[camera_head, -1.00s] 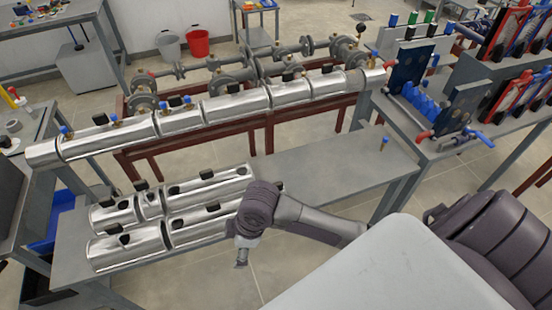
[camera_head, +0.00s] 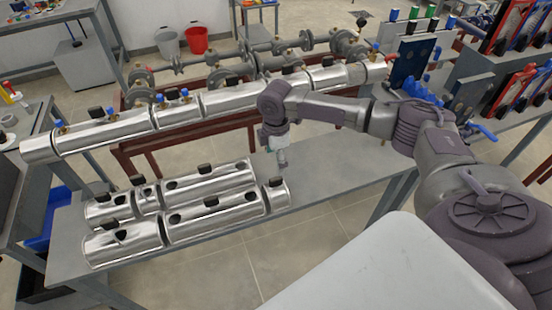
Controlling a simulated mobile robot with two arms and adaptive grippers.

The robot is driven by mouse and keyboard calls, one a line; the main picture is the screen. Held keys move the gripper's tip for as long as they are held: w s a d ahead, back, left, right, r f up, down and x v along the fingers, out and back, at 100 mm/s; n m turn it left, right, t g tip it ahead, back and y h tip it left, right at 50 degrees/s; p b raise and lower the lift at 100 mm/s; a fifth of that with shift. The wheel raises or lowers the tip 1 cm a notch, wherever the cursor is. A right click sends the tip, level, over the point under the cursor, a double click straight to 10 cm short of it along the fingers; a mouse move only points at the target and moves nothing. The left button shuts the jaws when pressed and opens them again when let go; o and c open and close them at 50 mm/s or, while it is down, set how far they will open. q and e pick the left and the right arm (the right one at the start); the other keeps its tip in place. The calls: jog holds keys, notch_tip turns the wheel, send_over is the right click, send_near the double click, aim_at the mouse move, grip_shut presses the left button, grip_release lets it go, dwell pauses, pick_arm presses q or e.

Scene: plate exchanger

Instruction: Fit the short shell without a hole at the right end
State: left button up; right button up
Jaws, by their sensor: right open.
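A short shiny shell (camera_head: 276,197) with a black knob on top stands at the right end of the front row on the low bench; I see no hole on its visible side. My right gripper (camera_head: 282,163) points down just behind and above it, apart from it as far as I can tell. The gripper is open and empty. The long pipe line (camera_head: 236,102) behind is clad in several shiny shells; its right end (camera_head: 374,72) shows above my right arm. Part of the line is hidden behind that arm. My left gripper is not in view.
Other shells lie on the low bench: a long one (camera_head: 215,219) and a left one (camera_head: 122,243) in front, with a narrow one (camera_head: 147,198) among those behind. The bench's right part (camera_head: 335,180) is bare. Plate racks (camera_head: 490,90) stand at the right.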

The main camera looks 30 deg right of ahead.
aim_at(276, 178)
notch_tip(276, 178, down, 5)
jog(key=b, duration=0.5)
jog(key=shift+f+b, duration=0.35)
jog(key=shift+f, duration=1.6)
grip_shut()
notch_tip(276, 178, up, 7)
jog(key=p, duration=0.8)
jog(key=shift+r, duration=0.1)
